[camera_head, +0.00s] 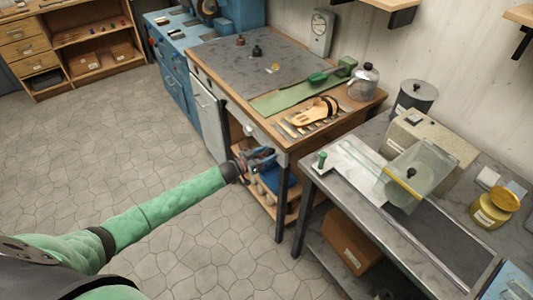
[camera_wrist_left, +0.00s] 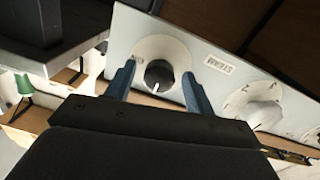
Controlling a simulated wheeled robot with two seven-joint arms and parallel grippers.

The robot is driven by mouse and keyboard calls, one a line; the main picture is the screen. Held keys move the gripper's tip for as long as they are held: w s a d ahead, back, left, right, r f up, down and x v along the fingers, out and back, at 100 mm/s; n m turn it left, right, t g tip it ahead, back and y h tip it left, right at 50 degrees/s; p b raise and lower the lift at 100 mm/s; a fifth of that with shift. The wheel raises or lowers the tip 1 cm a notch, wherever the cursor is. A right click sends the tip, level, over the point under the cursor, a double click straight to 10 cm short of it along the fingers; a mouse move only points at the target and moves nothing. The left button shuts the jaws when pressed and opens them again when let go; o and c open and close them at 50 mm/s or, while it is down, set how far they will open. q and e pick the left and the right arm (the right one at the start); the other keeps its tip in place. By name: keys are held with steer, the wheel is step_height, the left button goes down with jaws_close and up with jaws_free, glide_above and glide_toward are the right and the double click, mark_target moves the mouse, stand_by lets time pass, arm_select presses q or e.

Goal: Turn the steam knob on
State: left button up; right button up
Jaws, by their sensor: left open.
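In the left wrist view, a dark round knob (camera_wrist_left: 159,76) with a light pointer line sits on a pale round dial on a metal panel (camera_wrist_left: 190,48). A label reading STEAM (camera_wrist_left: 218,65), upside down in this view, is beside it. My left gripper (camera_wrist_left: 159,69) is open, its two blue fingers on either side of the dark knob; whether they touch it I cannot tell. In the head view my left gripper (camera_head: 262,158) is at the front of the wooden bench, low under its top. My right gripper is in neither view.
A second, pale knob (camera_wrist_left: 256,112) is on the same panel, close to one finger. In the head view the bench (camera_head: 362,108) carries a sandal (camera_head: 315,112) and a kettle (camera_head: 363,82). A grey table (camera_head: 330,185) stands close on the right. The floor at left is clear.

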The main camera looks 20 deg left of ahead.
arm_select(q)
steer(key=shift+c, duration=0.2)
steer(key=c, duration=0.9)
steer(key=shift+c, duration=0.2)
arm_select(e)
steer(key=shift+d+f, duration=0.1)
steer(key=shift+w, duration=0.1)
arm_select(q)
steer(key=m+b, duration=1)
steer(key=m, duration=0.6)
steer(key=shift+s+f+m+y, duration=0.1)
steer(key=shift+m+y, duration=0.3)
steer(key=shift+d+m+b, duration=0.1)
steer(key=shift+m+b, duration=0.25)
steer(key=shift+m, duration=0.15)
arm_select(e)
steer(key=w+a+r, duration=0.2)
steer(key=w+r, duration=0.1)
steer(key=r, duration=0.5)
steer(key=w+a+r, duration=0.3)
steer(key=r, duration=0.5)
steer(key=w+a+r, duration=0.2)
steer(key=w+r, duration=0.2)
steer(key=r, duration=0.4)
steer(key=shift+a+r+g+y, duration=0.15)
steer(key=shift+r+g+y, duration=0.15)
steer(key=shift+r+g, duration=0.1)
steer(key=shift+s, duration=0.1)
